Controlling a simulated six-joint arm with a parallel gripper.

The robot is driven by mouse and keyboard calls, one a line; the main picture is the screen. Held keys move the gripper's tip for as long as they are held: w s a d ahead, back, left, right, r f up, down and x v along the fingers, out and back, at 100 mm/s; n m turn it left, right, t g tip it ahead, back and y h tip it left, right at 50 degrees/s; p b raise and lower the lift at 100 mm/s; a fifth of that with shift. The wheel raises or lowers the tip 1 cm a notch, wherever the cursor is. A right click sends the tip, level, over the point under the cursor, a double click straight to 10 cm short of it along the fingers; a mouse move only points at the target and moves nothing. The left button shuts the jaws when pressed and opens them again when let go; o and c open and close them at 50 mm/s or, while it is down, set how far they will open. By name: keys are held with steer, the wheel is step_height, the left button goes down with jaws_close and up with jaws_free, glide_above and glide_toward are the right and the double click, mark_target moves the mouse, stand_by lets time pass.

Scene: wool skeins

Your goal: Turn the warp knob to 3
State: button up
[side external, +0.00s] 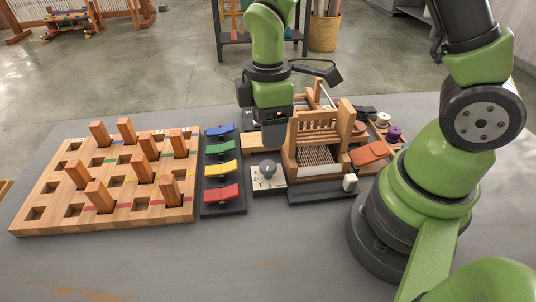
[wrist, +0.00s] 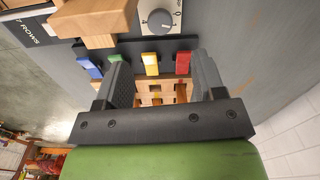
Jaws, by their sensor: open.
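The warp knob (side external: 267,169) is a round grey knob on a pale plate (side external: 262,184) in front of the small wooden loom's left side. In the wrist view the knob (wrist: 160,20) shows near the top edge, with printed marks around it on its plate; I cannot tell surely which number it points to. My gripper (wrist: 158,66) is open and empty, its two dark fingers apart. In the side view my gripper (side external: 275,125) hangs behind the knob, beside the loom, apart from the knob; its fingertips are partly hidden there.
The wooden loom (side external: 320,135) stands right of the knob. Coloured levers, including a red one (side external: 221,193) and a blue one (side external: 220,130), lie left of it. A pegboard (side external: 160,213) with several upright pegs is further left. The table front (side external: 270,250) is clear.

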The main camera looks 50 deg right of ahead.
mark_target(268, 165)
step_height(268, 165, down, 9)
steer(key=shift+f, duration=0.2)
steer(key=shift+c, duration=0.4)
steer(key=c, duration=0.8)
steer(key=m, duration=0.5)
steer(key=shift+c, duration=0.2)
steer(key=o, duration=0.9)
steer(key=shift+r, duration=0.1)
step_height(268, 165, up, 10)
steer(key=shift+f, duration=0.1)
